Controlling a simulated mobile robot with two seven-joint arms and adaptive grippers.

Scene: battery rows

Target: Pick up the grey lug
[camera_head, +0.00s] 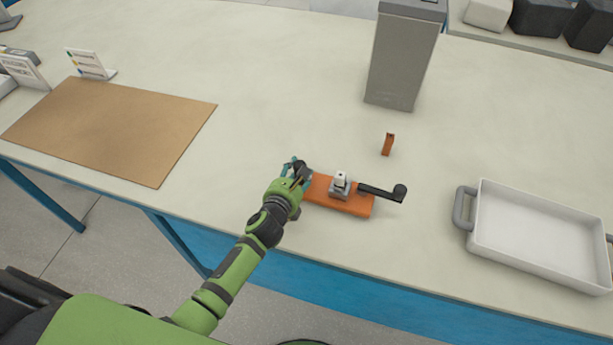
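An orange block (355,206) lies near the table's front edge. On it sits a small grey fitting with a pale top (340,184), which may be the grey lug; it is too small to be sure. My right gripper is not in view.
A small upright orange-brown piece (388,145) stands behind the block. A tall grey box (401,65) stands at the back. A white tray with grey handles (540,222) is at the right, a brown mat (110,128) at the left. Table between mat and grey box is clear.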

